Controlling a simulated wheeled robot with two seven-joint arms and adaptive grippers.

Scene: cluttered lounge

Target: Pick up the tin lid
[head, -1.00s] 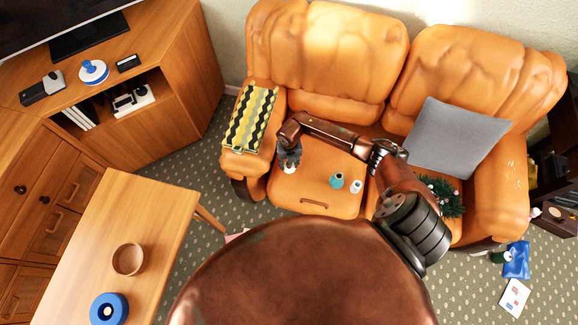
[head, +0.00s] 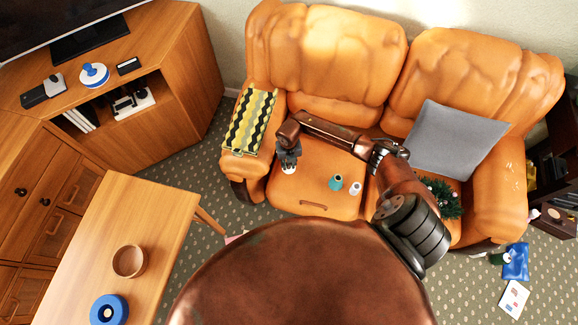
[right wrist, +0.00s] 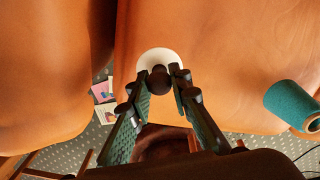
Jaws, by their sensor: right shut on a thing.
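The tin lid, a small white disc with a dark round knob, shows in the right wrist view (right wrist: 158,58) over the orange sofa seat. In the head view only a bit of its white surface (head: 288,170) shows below my gripper. My right gripper (head: 288,163) points down at the left seat of the sofa. In the right wrist view its fingers (right wrist: 160,80) are shut on the knob of the lid. I cannot tell whether the lid touches the seat. My left gripper is not in view.
A teal roll (head: 336,183) and a small white cylinder (head: 354,188) stand on the seat to the right of the gripper. A grey cushion (head: 455,140) leans at right. A wooden table (head: 150,215) stands at lower left.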

